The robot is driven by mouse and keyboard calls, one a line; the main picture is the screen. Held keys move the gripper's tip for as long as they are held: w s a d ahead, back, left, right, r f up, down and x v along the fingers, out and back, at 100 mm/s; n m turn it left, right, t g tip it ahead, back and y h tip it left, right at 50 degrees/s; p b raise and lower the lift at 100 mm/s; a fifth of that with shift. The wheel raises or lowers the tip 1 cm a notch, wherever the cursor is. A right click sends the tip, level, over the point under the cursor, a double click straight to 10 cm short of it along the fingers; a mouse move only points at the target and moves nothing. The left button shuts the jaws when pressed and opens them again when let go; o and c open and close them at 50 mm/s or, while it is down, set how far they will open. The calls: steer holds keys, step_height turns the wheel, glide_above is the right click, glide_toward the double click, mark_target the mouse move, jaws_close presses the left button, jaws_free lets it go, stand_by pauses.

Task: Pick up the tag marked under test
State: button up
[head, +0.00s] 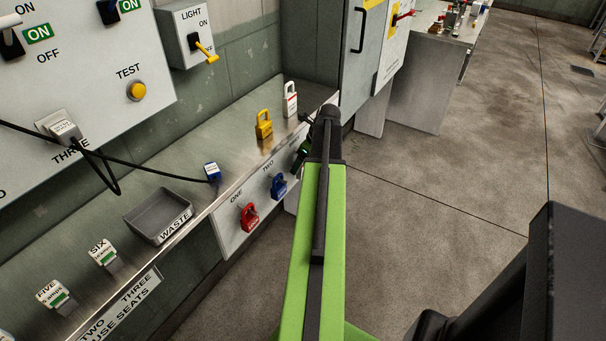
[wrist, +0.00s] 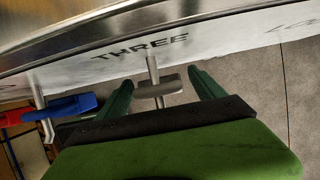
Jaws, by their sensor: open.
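I cannot make out a tag marked under test in either view. My gripper (wrist: 160,82) is open in the wrist view, its two dark green fingers on either side of a grey peg with a crosspiece (wrist: 158,88) below the word THREE. I see no tag between the fingers, and cannot tell whether they touch the peg. In the head view my arm hides most of the gripper and the THREE place.
A grey WASTE tray (head: 144,222) and a small blue plug (head: 212,172) are also there. The floor (head: 440,190) to the right is open.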

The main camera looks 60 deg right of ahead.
steer(key=c, duration=1.5)
steer(key=shift+r, duration=0.1)
steer(key=shift+r+p, duration=0.65)
steer(key=shift+p, duration=0.15)
steer(key=shift+s+r+p, duration=0.2)
steer(key=shift+r+p, duration=0.1)
steer(key=s, duration=1.7)
steer(key=shift+s+a+f, duration=0.1)
steer(key=shift+s+f, duration=0.15)
steer(key=shift+s, duration=0.1)
